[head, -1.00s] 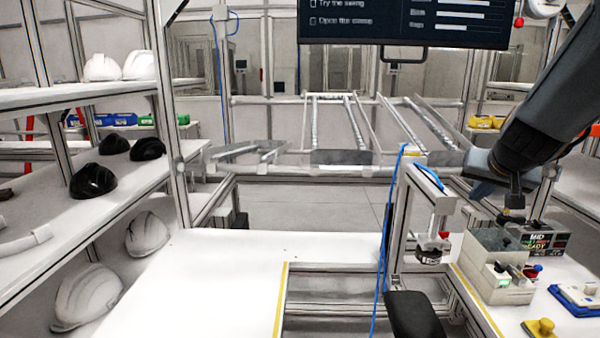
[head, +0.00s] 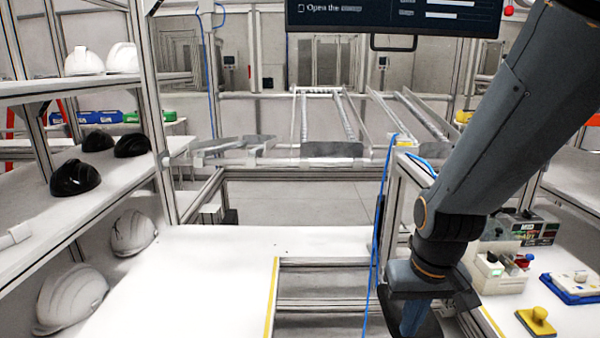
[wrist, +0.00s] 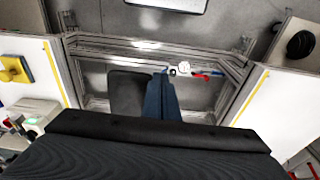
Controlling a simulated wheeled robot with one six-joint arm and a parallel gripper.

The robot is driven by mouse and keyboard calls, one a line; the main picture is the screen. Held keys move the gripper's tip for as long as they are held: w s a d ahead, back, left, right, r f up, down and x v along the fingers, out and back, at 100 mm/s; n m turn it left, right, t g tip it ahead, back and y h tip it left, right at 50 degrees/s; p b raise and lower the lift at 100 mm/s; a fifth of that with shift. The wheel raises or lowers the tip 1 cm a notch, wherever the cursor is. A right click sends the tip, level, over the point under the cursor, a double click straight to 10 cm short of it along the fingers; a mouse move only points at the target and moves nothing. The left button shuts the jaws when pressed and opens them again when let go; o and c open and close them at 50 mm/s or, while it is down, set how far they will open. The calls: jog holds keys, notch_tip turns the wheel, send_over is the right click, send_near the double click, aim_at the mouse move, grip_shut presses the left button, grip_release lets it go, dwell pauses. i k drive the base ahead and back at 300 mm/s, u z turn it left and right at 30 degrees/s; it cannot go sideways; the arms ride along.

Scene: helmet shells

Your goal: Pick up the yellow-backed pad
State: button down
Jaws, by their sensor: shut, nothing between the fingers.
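The yellow-backed pad (head: 536,320) lies on the white right-hand bench, near the front edge of the head view. It has a flat yellow base with a rounded yellow knob on top. It also shows at the left edge of the wrist view (wrist: 15,70). My gripper (head: 410,322) points down to the left of the pad, over the gap between the benches, and does not touch it. In the wrist view my gripper's fingers (wrist: 161,92) are together and hold nothing.
A blue-and-white tray (head: 574,286) and a grey box with buttons (head: 500,272) stand near the pad. The left white bench (head: 190,285) is clear. White helmet shells (head: 72,298) and black ones (head: 75,175) sit on the left shelves. A blue cable (head: 379,230) hangs in the middle.

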aim_at(534, 320)
jog(key=z, duration=1.35)
